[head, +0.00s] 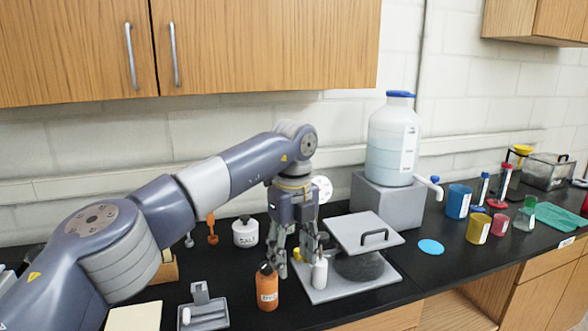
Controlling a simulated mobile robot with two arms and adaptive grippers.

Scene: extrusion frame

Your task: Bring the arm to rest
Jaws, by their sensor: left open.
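My left arm comes in from the left and reaches over the black bench. My left gripper (294,262) points down and is open. Its fingers hang behind an orange bottle (266,288) and a small white bottle (319,272), over the left side of a light grey board (315,293). I cannot tell whether the fingers touch anything. My right gripper does not show.
A grey plate with a black handle (364,233) tilts over a dark round thing (358,265). A large bottle (392,140) stands on a grey block (388,200). A white salt jar (246,232) stands left of the gripper. Cups crowd the right; wooden cabinets (265,45) hang above.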

